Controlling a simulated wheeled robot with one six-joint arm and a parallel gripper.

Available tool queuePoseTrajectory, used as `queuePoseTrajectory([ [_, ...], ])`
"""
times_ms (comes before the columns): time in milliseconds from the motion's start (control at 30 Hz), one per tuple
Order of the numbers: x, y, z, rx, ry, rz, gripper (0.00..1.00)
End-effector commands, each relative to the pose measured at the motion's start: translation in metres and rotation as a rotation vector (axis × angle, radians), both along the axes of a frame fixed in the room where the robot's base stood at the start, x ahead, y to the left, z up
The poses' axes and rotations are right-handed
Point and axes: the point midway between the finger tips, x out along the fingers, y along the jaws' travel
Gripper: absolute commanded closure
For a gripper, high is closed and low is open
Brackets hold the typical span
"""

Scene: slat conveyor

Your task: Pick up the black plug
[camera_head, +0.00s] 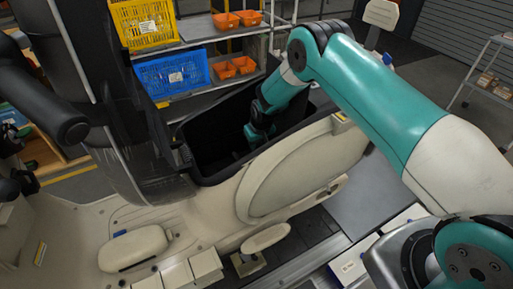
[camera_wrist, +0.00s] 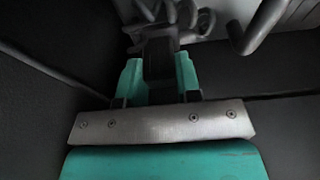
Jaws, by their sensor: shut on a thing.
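The black plug (camera_wrist: 158,60) is a dark, blocky piece between the two teal fingers in the wrist view. My gripper (camera_wrist: 158,78) is shut on it, with one finger on each side. The plug's far end blends into dark grey shapes behind it, so its full outline is hard to tell. In the head view my gripper (camera_head: 256,136) is down inside a dark open cavity (camera_head: 205,150), and the plug cannot be made out there.
A beige moulded body (camera_head: 300,170) borders the cavity at the front. Grey curved parts (camera_wrist: 262,25) lie close beyond the fingers. A shelf behind holds a blue crate (camera_head: 172,74), a yellow crate (camera_head: 146,22) and orange bins (camera_head: 226,21). A black upright part (camera_head: 100,90) stands left.

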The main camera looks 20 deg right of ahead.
Motion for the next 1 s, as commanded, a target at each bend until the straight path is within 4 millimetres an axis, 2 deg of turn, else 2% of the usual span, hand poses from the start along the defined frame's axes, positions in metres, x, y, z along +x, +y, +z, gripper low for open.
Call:
queuePoseTrajectory([
  [267,0.001,0.0,0.003,0.0,-0.002,0.0,0.92],
  [467,0.002,0.0,0.019,0.001,-0.005,0.0,0.92],
  [667,0.002,0.0,0.054,0.001,-0.007,0.0,0.92],
  [1000,0.001,0.0,0.139,0.002,-0.008,0.0,0.92],
])
